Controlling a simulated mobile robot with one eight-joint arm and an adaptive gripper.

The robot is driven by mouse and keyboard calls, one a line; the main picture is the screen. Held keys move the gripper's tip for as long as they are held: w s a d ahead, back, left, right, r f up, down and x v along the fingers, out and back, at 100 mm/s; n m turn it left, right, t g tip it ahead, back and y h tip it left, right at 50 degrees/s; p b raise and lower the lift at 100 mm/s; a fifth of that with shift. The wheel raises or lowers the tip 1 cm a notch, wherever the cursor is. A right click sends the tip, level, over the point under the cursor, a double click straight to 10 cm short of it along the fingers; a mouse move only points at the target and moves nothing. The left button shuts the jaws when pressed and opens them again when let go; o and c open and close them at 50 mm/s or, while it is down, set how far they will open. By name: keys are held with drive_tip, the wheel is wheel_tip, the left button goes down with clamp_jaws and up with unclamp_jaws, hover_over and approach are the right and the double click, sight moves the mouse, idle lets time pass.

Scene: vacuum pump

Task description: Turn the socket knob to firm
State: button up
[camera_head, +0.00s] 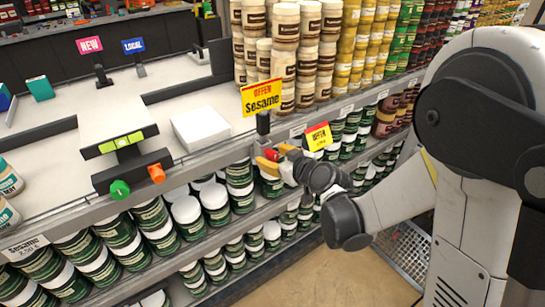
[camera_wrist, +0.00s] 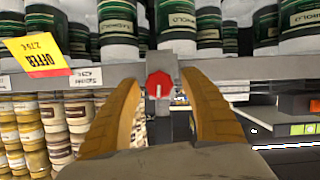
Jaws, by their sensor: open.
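A red, roughly octagonal knob (camera_wrist: 159,84) with a pale pointer mark sits on the shelf's front edge, beneath a grey bracket as seen in the wrist view. I take it for the socket knob. It also shows in the head view as a small red patch (camera_head: 271,155), partly hidden by the fingers. My gripper (camera_wrist: 160,78) is open, with one yellow finger to each side of the knob. Gaps show between the knob and both fingers in the wrist view. I see no readable firm marking.
A black sign holder (camera_head: 263,123) with a yellow Sesame sign (camera_head: 262,97) stands just above. To the left is a device (camera_head: 128,155) with a green knob (camera_head: 120,189) and an orange knob (camera_head: 156,173). Jars (camera_head: 240,187) fill the shelves below; more are stacked behind.

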drive_tip(key=shift+c, duration=0.2)
clamp_jaws()
drive_tip(key=shift+m, duration=0.3)
drive_tip(key=m+g+y+b, duration=0.1)
drive_tip(key=m+y, duration=0.1)
drive_tip(key=m, duration=0.1)
drive_tip(key=shift+d+f, duration=0.1)
drive_tip(key=m+g+y+b, duration=0.1)
drive_tip(key=m+y+b, duration=0.1)
drive_tip(key=m, duration=0.1)
drive_tip(key=m+y, duration=0.2)
drive_tip(key=m, duration=0.1)
drive_tip(key=shift+m, duration=0.3)
drive_tip(key=shift+m+y, duration=1)
drive_tip(key=shift+m, duration=0.9)
